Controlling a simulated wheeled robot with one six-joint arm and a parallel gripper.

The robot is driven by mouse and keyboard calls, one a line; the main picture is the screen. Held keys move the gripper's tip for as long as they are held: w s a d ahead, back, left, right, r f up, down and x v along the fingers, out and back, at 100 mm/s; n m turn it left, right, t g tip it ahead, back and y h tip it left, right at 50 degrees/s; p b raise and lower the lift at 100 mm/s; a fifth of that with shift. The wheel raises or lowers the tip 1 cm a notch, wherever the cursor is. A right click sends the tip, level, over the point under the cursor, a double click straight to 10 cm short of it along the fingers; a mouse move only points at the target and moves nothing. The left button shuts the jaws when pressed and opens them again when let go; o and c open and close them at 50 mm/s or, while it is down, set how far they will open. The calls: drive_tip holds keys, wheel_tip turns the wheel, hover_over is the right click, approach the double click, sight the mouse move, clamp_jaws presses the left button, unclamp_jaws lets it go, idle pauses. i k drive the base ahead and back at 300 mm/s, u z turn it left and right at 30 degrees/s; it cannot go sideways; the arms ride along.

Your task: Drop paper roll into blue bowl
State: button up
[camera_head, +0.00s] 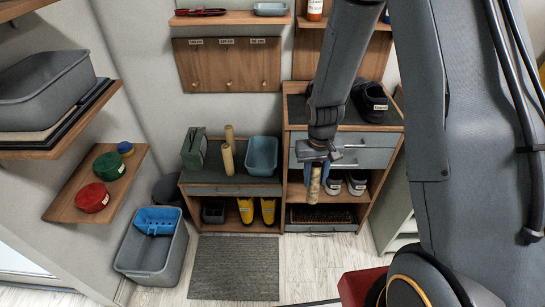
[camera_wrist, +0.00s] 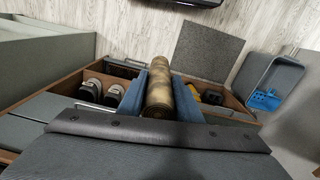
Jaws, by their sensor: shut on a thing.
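My gripper (camera_head: 316,176) is shut on a brown, mottled paper roll (camera_head: 314,190), which hangs upright in front of the right cabinet. In the wrist view the roll (camera_wrist: 159,92) lies between the two blue fingers. A blue, open bowl-like container (camera_head: 262,154) stands on the low cabinet, left of my gripper and apart from the roll. Its inside looks empty from here. I cannot make it out in the wrist view.
Two tan rolls (camera_head: 227,158) and a green box (camera_head: 194,148) stand left of the blue bowl on the low cabinet (camera_head: 222,191). Shoes (camera_head: 356,184) sit in the right cabinet.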

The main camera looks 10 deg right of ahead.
sight(267, 162)
drive_tip(key=u, duration=0.5)
drive_tip(key=k, duration=0.6)
drive_tip(key=u, duration=0.55)
drive_tip(key=i, duration=1.35)
drive_tip(key=z, duration=0.8)
drive_tip(key=i, duration=0.55)
drive_tip(key=u, duration=0.05)
